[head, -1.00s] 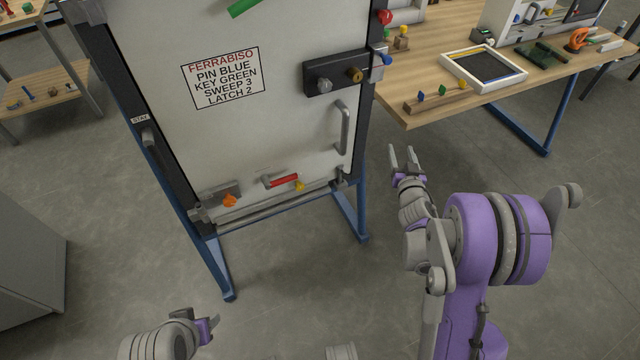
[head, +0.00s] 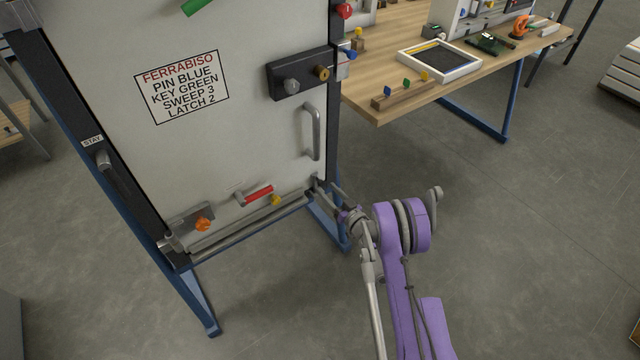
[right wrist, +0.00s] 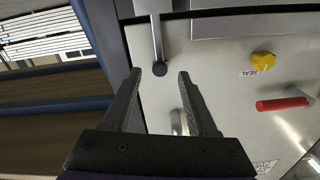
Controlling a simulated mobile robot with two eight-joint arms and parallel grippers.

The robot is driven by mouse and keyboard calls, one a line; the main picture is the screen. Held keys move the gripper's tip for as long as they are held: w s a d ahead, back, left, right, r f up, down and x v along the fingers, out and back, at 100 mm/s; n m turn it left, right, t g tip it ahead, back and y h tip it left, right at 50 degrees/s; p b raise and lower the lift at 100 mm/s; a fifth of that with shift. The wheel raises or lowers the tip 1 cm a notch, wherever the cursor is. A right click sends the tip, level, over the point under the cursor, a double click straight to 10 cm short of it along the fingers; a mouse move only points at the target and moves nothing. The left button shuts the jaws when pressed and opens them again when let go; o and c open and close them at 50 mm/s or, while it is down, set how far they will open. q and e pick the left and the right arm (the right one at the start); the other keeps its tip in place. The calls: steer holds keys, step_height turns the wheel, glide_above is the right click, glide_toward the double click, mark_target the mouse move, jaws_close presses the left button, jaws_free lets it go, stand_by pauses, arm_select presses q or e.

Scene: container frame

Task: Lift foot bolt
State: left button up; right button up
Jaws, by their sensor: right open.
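The foot bolt (head: 317,182) is at the lower right corner of the pale door panel (head: 230,130), partly hidden by my right gripper in the head view. In the right wrist view the foot bolt (right wrist: 157,38) is a grey rod ending in a dark round knob. My right gripper (head: 330,189) is open and close to this corner. In the right wrist view the knob shows between and just beyond the fingertips (right wrist: 158,76). I cannot tell whether they touch it. My left gripper is out of view.
A red lever (head: 258,194), yellow knob (head: 276,200) and orange knob (head: 203,224) sit along the door's lower edge. A vertical grey handle (head: 312,132) is above the corner. Blue frame legs (head: 330,232) stand below. A wooden workbench (head: 385,108) is behind right.

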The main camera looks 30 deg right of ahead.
mark_target(322, 184)
steer(key=shift+w+a, duration=0.15)
steer(key=shift+w, duration=2.15)
jaws_close()
